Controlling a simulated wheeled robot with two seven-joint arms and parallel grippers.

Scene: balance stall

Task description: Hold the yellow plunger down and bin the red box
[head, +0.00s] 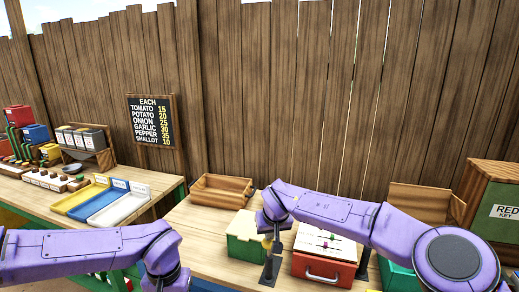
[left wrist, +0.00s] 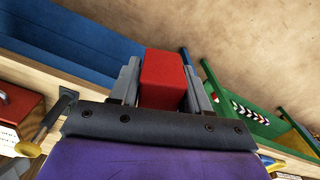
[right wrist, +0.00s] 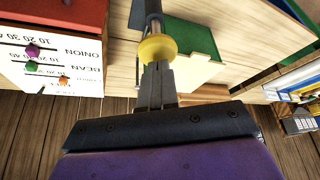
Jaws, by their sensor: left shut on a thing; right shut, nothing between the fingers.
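My left gripper (left wrist: 162,88) is shut on the red box (left wrist: 163,72), with a finger on each side of it. In the head view my left arm comes in at lower left, and its fingers and the box are out of frame. My right gripper (right wrist: 156,84) is shut and empty. Its fingertips are at the yellow plunger (right wrist: 158,47), a round knob on a metal rod. They seem to touch the knob; how far down it is I cannot tell. In the head view the plunger (head: 267,243) is partly hidden by my right gripper (head: 268,230).
A blue container (left wrist: 60,35) lies beyond the held box at left, and a green one (left wrist: 285,133) with a striped marking at right. A red box with a handle (head: 318,268) and a green box (head: 243,240) stand beside the plunger. Wooden trays (head: 222,191) are behind.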

